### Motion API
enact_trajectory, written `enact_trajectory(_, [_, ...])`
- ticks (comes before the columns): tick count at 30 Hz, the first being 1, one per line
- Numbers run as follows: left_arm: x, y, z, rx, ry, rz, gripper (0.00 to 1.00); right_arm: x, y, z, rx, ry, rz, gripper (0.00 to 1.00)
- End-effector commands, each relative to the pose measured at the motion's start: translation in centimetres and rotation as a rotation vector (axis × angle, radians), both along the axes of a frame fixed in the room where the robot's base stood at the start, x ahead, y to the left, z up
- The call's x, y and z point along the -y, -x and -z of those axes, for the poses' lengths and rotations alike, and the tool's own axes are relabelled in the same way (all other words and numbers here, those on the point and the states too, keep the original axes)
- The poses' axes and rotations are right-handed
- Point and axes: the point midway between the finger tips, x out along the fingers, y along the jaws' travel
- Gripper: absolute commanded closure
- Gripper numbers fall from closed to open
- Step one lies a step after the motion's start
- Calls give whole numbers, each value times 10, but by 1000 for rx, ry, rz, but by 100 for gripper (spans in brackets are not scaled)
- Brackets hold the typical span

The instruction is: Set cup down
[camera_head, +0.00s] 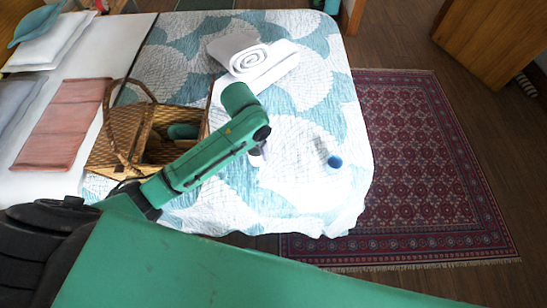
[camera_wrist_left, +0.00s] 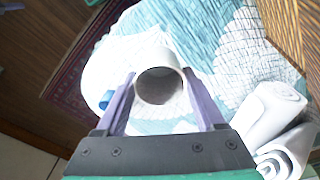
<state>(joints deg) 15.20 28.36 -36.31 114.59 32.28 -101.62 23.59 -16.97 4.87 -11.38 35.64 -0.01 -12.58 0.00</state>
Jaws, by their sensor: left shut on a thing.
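A pale grey-white cup (camera_wrist_left: 160,57) sits between the two purple fingers of my left gripper (camera_wrist_left: 158,98) in the left wrist view, and the gripper is shut on it. The cup's round open mouth faces the wrist camera. In the head view my left gripper (camera_head: 258,156) is over the patterned teal-and-white bed cover (camera_head: 290,190), mostly hidden behind my green arm, and the cup cannot be made out clearly there. I cannot tell whether the cup touches the cover. My right gripper is not in view.
A small blue object (camera_head: 334,162) lies on the bed right of my gripper. White rolled towels (camera_head: 270,68) lie farther back. An open wicker basket (camera_head: 105,150) stands to the left, beside folded pink cloth (camera_head: 65,125). A red rug (camera_head: 415,160) lies beyond the bed's right edge.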

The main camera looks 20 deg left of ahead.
Motion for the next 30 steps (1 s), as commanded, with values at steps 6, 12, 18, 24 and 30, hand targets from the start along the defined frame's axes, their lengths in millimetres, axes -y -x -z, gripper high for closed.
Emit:
enact_trajectory(6, [16,-35,-28,7,7,298,87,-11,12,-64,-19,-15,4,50])
enact_trajectory(12, [24,-59,-33,28,-2,535,87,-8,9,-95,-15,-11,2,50])
enact_trajectory(18, [24,-60,2,25,-4,565,87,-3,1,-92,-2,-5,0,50])
enact_trajectory(24, [24,-60,75,31,-5,566,87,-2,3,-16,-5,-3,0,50])
enact_trajectory(30, [23,-60,129,32,-6,564,87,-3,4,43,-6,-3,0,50])
